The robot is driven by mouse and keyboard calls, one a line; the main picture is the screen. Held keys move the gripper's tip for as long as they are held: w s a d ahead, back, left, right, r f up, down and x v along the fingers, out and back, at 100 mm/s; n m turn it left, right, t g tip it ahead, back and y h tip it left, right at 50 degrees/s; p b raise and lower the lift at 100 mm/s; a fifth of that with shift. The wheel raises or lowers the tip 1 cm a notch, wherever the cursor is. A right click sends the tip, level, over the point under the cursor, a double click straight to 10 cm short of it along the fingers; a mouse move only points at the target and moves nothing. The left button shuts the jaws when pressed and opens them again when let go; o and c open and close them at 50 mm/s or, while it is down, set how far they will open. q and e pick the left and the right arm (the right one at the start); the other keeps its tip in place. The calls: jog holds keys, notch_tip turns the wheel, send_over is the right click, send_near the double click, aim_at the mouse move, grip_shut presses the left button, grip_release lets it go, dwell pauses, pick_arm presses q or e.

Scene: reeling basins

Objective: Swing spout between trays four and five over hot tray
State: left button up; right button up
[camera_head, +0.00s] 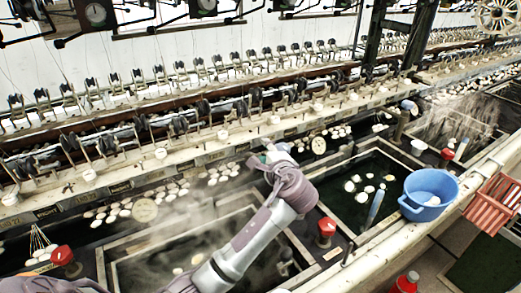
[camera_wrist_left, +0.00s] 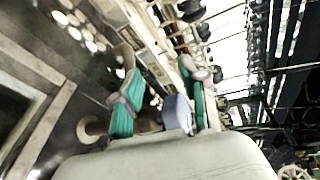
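My left gripper (camera_head: 268,158) reaches in over the strip at the back, between the steaming hot tray (camera_head: 105,270) and the dark tray (camera_head: 318,212) to its right. My gripper and arm mostly hide the spout there in the head view. In the left wrist view, the teal-padded fingers (camera_wrist_left: 162,104) stand apart. A blue-grey block (camera_wrist_left: 178,113), which looks like the spout's handle, lies between them, nearer one finger. A tan round end (camera_wrist_left: 92,128) sticks out beside the other finger. I cannot see firm contact. My right gripper is out of view.
A red-capped post (camera_head: 326,228) stands between the trays, with another red cap (camera_head: 62,256) at left. A blue basin (camera_head: 428,195) and a red crate (camera_head: 496,203) are at right. Another spout (camera_head: 405,118) stands farther right. The reeling bench (camera_head: 200,155) runs behind.

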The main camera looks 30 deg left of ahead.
pick_arm(q)
jog(key=d+f+p+v, duration=0.1)
jog(key=p+v, duration=0.4)
jog(key=v, duration=0.6)
jog(key=shift+f, duration=0.3)
dwell(0.5)
jog(key=shift+w+p, duration=0.15)
jog(key=shift+p, duration=0.15)
jog(key=shift+p, duration=0.4)
